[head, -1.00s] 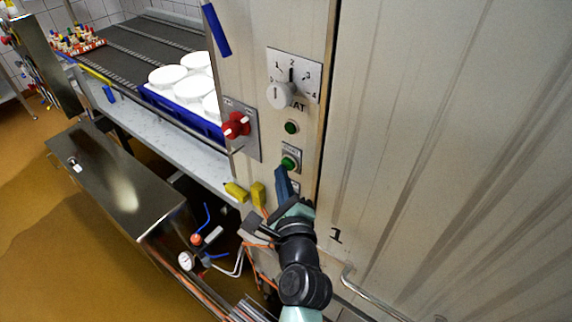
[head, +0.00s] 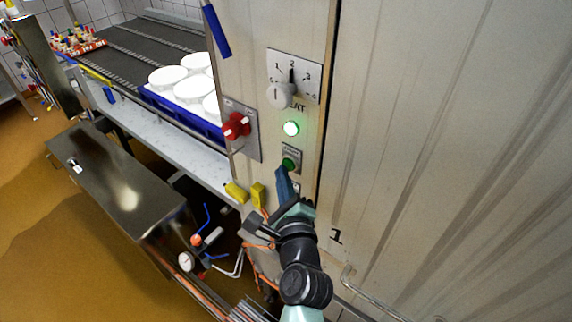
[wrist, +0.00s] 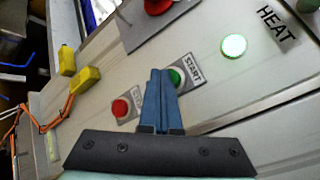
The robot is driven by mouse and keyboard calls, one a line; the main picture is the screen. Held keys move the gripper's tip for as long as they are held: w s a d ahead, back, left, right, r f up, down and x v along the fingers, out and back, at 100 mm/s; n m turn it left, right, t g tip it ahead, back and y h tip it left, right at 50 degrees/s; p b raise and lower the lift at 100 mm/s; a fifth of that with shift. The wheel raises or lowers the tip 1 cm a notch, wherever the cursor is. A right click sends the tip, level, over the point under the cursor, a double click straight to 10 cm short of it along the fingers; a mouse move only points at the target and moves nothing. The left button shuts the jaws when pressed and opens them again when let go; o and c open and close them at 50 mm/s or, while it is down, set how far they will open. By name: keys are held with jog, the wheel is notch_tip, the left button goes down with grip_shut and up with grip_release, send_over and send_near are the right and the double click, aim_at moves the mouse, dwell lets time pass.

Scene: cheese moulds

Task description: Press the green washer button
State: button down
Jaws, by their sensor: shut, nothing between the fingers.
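The green button (head: 288,164) sits on a small plate on the pale machine panel, below a round lamp (head: 291,128) that glows bright green-white. In the wrist view the green button (wrist: 176,77) is beside the word START, and the lit lamp (wrist: 233,46) is near the HEAT label. My gripper (head: 281,171) has its blue fingers together with nothing between them. The fingertips (wrist: 160,73) are at the green button and partly cover it; they appear to touch it. A red button (wrist: 121,108) marked STOP lies to the left of the fingers in the wrist view.
A numbered dial (head: 280,95) is above the lamp. A red rotary switch (head: 236,125) on a grey plate is to the left. Yellow blocks (head: 236,192) stick out at lower left. White moulds in a blue tray (head: 200,123) stand on the conveyor. A door handle (head: 365,296) is at lower right.

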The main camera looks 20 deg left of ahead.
jog(key=shift+s+a, duration=0.25)
jog(key=shift+s, duration=0.4)
jog(key=shift+p, duration=0.3)
jog(key=s, duration=0.1)
jog(key=s+a+p, duration=0.1)
jog(key=s, duration=0.2)
jog(key=shift+s+a+p, duration=0.35)
dwell(0.4)
